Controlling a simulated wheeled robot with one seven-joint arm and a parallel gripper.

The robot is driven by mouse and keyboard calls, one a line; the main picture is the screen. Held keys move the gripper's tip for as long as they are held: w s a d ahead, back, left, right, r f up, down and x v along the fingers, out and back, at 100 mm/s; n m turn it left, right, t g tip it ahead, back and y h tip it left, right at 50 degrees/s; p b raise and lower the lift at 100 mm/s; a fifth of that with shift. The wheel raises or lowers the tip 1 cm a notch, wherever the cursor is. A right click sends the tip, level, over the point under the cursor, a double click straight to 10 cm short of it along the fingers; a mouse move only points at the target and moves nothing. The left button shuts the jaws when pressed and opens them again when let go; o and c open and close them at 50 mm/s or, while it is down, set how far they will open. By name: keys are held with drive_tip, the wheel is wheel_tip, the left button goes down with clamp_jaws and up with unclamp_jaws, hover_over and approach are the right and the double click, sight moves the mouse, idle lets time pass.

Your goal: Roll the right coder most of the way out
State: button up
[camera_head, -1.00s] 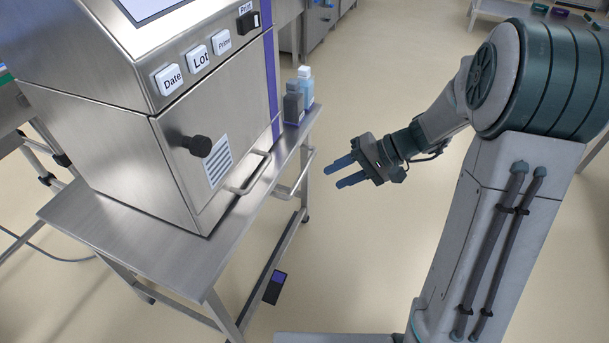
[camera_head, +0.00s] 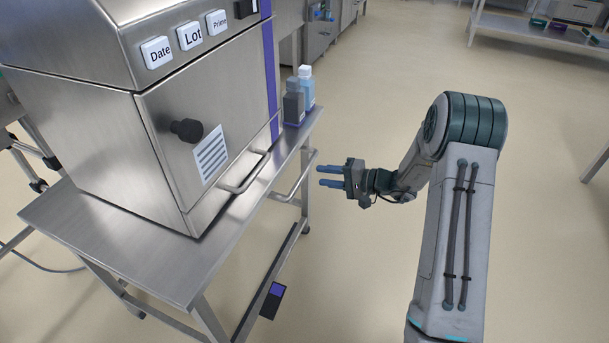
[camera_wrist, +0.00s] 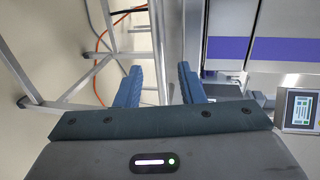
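A steel coder box (camera_head: 165,150) stands on a steel stand (camera_head: 120,240) at the left of the head view. Its front has Date, Lot and Prime buttons, a black knob (camera_head: 187,130) and a barcode-like label. One bar handle (camera_head: 245,178) shows low on the box front, and another (camera_head: 297,183) sticks out at the stand's right edge. I cannot tell whether this is the right coder. My gripper (camera_head: 320,176) is open and empty, its fingers pointing left just right of the outer handle, apart from it. In the wrist view the fingers (camera_wrist: 160,82) are spread.
Two bottles (camera_head: 299,95) stand at the stand's back corner. A small black device with a purple face (camera_head: 273,298) sits low by the stand. The wrist view shows metal framing, an orange cable and a small screen (camera_wrist: 300,108). Floor right of the stand is clear.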

sight(305, 171)
drive_tip(key=x, duration=0.7)
drive_tip(key=shift+a, duration=0.1)
clamp_jaws()
